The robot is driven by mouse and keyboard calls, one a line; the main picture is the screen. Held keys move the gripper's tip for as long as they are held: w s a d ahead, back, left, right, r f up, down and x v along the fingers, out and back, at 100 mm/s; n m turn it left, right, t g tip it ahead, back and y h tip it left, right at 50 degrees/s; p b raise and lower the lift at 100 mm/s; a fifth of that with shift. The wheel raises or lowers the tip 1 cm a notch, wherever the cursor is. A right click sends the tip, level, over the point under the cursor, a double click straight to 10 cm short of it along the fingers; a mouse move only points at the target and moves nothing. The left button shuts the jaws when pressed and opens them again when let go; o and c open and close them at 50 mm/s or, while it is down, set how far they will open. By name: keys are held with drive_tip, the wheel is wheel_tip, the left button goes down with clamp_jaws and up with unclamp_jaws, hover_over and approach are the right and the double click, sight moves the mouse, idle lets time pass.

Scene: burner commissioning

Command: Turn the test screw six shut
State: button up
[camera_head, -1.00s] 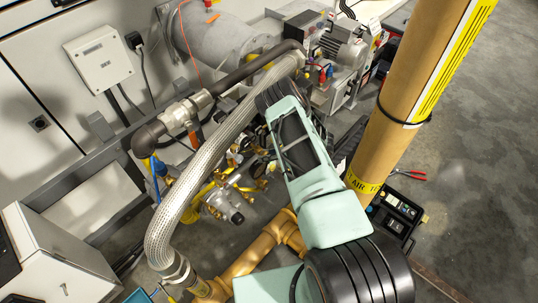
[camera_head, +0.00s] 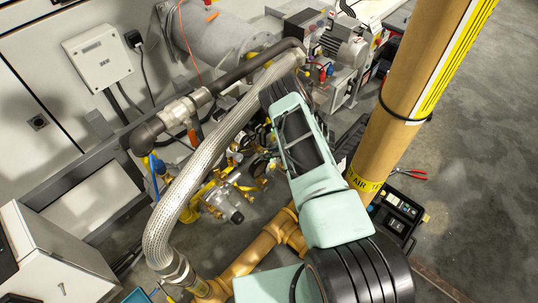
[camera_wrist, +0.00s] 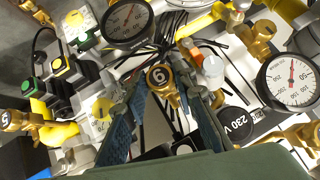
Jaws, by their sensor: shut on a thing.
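Test screw six is a brass screw with a round black cap marked 6 (camera_wrist: 158,76), in the middle of the wrist view. My gripper (camera_wrist: 161,90) has its two dark blue-grey fingers on either side of the screw and is shut on it. The cap shows between the fingers; the contact points are partly hidden. In the head view my arm covers the gripper and the screw.
Pressure gauges (camera_wrist: 128,22) and (camera_wrist: 290,80) stand close to the fingers. Another brass screw marked 5 (camera_wrist: 10,119) is at the left. A braided hose (camera_head: 208,160) and an upright tan pipe (camera_head: 412,90) flank my arm. Open floor (camera_head: 485,160) lies at the right.

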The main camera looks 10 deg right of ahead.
drive_tip(key=y+b, duration=0.1)
drive_tip(key=b, duration=0.3)
drive_tip(key=m+g+y+b, duration=0.1)
drive_tip(key=b, duration=0.4)
drive_tip(key=m+y+b, duration=0.1)
drive_tip(key=b, duration=0.3)
drive_tip(key=shift+w+d+f+g+y, duration=0.2)
drive_tip(key=shift+d+f+g+y, duration=0.05)
drive_tip(key=shift+f+g+y, duration=0.15)
drive_tip(key=shift+r+m+b, duration=0.2)
drive_tip(key=shift+m+b, duration=0.1)
drive_tip(key=shift+b, duration=0.25)
drive_tip(key=o, duration=1.2)
drive_tip(key=shift+c, duration=0.2)
drive_tip(key=shift+r, duration=0.15)
wheel_tip(320, 180, up, 10)
